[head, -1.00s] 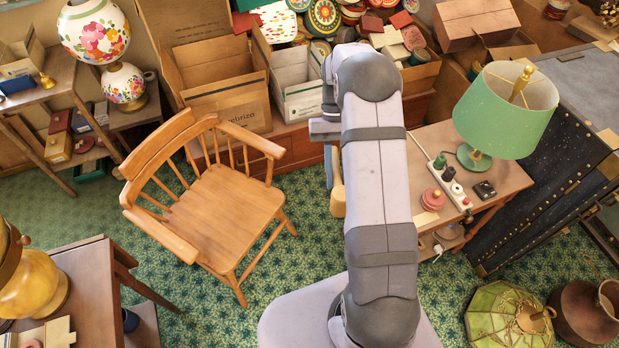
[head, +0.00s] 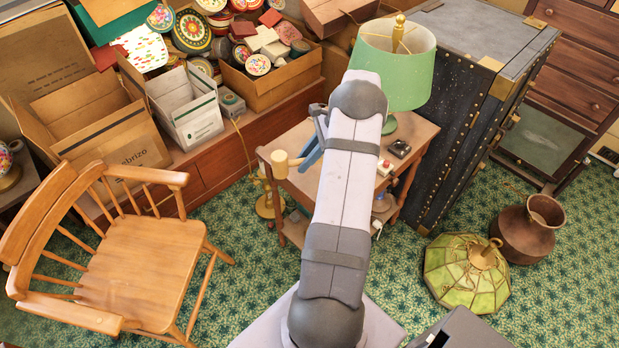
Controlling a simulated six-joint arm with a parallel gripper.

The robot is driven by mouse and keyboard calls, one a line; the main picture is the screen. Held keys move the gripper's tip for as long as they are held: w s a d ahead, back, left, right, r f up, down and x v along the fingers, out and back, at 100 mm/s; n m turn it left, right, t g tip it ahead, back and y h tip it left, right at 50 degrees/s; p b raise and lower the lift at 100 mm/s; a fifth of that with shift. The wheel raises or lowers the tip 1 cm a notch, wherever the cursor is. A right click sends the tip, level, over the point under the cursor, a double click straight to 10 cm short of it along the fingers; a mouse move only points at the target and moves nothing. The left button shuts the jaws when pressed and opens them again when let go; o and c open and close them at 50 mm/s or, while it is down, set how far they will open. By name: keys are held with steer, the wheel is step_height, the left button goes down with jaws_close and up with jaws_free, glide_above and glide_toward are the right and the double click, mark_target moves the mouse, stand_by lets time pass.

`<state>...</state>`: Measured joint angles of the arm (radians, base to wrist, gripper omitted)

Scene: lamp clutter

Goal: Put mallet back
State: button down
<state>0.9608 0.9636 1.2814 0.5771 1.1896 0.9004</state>
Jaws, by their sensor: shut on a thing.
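The mallet (head: 280,163) shows as a pale wooden head with a short piece of handle, just left of my arm in the head view. It appears in front of the left end of the small side table (head: 423,131). My gripper (head: 312,148) is mostly hidden behind my own forearm; only its left edge and a bluish finger-like part show. It is shut on the mallet, with the head sticking out to the left. The rest of the handle is hidden. I cannot tell how high the mallet is above the tabletop.
A green-shaded lamp (head: 395,68) and a small dark box (head: 399,149) stand on the side table. A brass stand (head: 268,205) is at its left. A dark trunk (head: 465,125) stands close on the right. A wooden chair (head: 140,270) is at left, with open boxes behind.

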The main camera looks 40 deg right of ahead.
steer(key=w+d+m+t+h, duration=0.1)
steer(key=m, duration=0.1)
steer(key=d+m+t+h, duration=0.1)
steer(key=d+m, duration=0.1)
steer(key=m, duration=0.1)
steer(key=w+d+m+h, duration=0.1)
steer(key=m, duration=0.1)
steer(key=shift+w+d+m+t, duration=0.3)
steer(key=shift+d+m+t, duration=0.05)
steer(key=shift+m+t, duration=0.05)
steer(key=shift+r, duration=0.1)
steer(key=shift+f+b, duration=1.8)
steer(key=shift+f, duration=1.3)
steer(key=shift+f, duration=0.45)
steer(key=c, duration=1.8)
jaws_free()
steer(key=shift+o, duration=0.2)
steer(key=shift+s+f, duration=0.1)
steer(key=shift+r, duration=0.2)
